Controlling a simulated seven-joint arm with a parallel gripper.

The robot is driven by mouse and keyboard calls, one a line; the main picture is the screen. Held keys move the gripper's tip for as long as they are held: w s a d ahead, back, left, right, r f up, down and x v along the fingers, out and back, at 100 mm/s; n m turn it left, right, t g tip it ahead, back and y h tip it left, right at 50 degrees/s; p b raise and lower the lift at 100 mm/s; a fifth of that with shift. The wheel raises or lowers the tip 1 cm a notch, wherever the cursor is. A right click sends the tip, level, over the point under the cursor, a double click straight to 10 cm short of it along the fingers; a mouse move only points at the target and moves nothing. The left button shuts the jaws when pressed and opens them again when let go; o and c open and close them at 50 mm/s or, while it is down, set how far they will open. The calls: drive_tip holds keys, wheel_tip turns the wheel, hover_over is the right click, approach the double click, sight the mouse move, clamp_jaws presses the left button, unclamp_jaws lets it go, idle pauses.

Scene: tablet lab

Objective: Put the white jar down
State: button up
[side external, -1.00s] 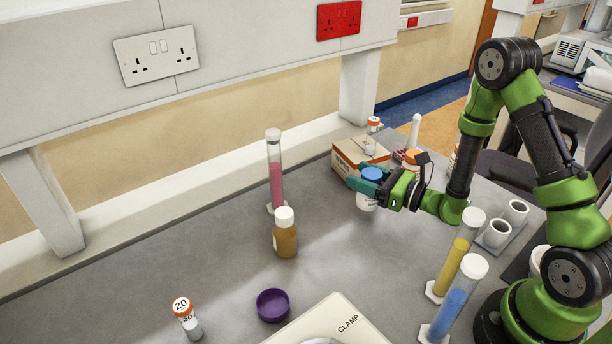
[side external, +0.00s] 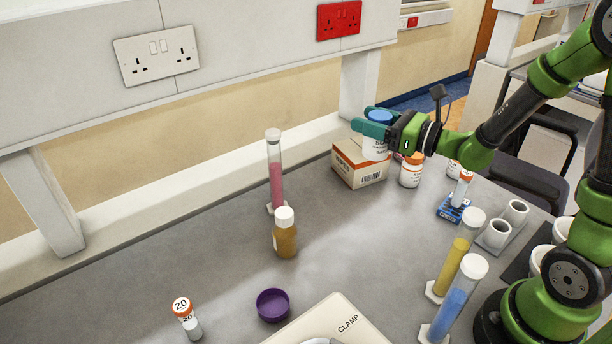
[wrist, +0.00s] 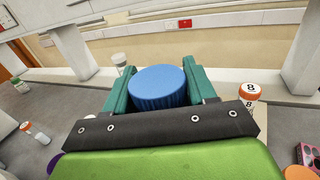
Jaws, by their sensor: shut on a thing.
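The white jar (side external: 376,150) with a blue lid (side external: 378,117) is upright in my gripper (side external: 372,122). The teal fingers are shut around it near the lid. In the side view the jar overlaps the upper right of a cardboard box (side external: 357,175); I cannot tell whether its base touches the box top or hangs above it. In the wrist view the blue lid (wrist: 158,92) sits between the two fingers of my gripper (wrist: 158,76), and the jar's body is hidden below it.
The bench (side external: 350,245) between is clear.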

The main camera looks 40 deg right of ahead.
drive_tip(key=s+a+n+g+y, duration=0.35)
drive_tip(key=a+n+g, duration=0.2)
drive_tip(key=a, duration=0.55)
drive_tip(key=s+a+n+g+y, duration=0.3)
drive_tip(key=a+n+g+y, duration=0.3)
drive_tip(key=a, duration=0.5)
drive_tip(key=s+a+n+g+y, duration=0.35)
drive_tip(key=a+g, duration=0.35)
drive_tip(key=a, duration=0.5)
wheel_tip(320, 180, down, 14)
drive_tip(key=shift+w+d+f+h, duration=0.15)
drive_tip(key=shift+w+d+h, duration=0.25)
drive_tip(key=shift+f, duration=0.35)
drive_tip(key=o, duration=1.1)
